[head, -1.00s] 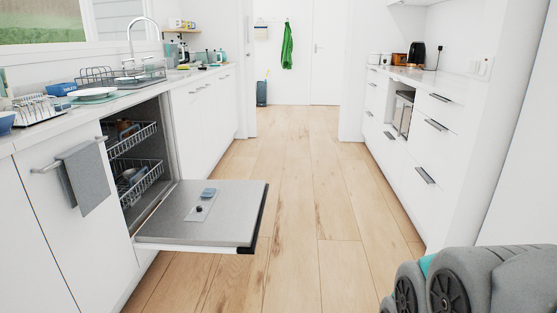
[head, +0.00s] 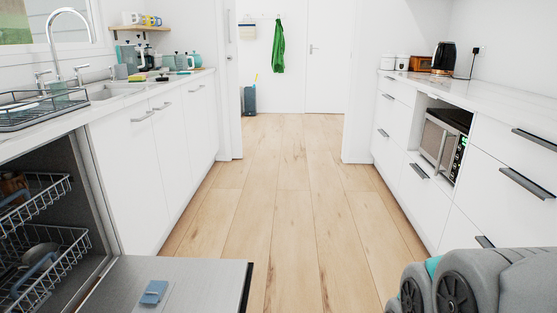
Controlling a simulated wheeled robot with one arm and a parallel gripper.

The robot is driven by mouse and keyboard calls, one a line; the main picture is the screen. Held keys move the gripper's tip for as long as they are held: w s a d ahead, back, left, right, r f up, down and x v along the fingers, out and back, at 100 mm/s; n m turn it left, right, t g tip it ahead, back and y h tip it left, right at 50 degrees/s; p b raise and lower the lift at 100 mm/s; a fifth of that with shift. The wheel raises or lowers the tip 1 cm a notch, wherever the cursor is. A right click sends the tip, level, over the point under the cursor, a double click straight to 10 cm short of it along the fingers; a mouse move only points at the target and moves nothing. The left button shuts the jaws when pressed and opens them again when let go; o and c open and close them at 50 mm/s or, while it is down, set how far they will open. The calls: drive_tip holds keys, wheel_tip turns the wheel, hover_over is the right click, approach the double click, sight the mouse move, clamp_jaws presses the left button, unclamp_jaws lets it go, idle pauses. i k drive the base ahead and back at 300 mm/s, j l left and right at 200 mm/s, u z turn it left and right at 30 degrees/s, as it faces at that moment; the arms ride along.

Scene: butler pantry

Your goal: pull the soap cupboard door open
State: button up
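White cupboard doors stand in a row under the left counter, beyond the open dishwasher. The nearer door (head: 132,180) sits below the sink and has a horizontal bar handle (head: 142,116) at its top edge. A door beyond it (head: 172,160) has a similar handle (head: 162,105). These doors look shut. I cannot tell which one is the soap cupboard. My gripper is not in view; only grey parts of my arm show at the lower right.
The open dishwasher door (head: 205,280) juts into the aisle at the lower left, with racks (head: 42,265) behind it. White drawers (head: 485,190) and a microwave (head: 440,140) line the right. The wooden floor (head: 285,200) between is clear.

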sight(168, 121)
drive_tip(key=i+l, duration=0.1)
drive_tip(key=i, duration=0.55)
drive_tip(key=i+l, duration=0.1)
drive_tip(key=i, duration=0.5)
drive_tip(key=u, duration=0.05)
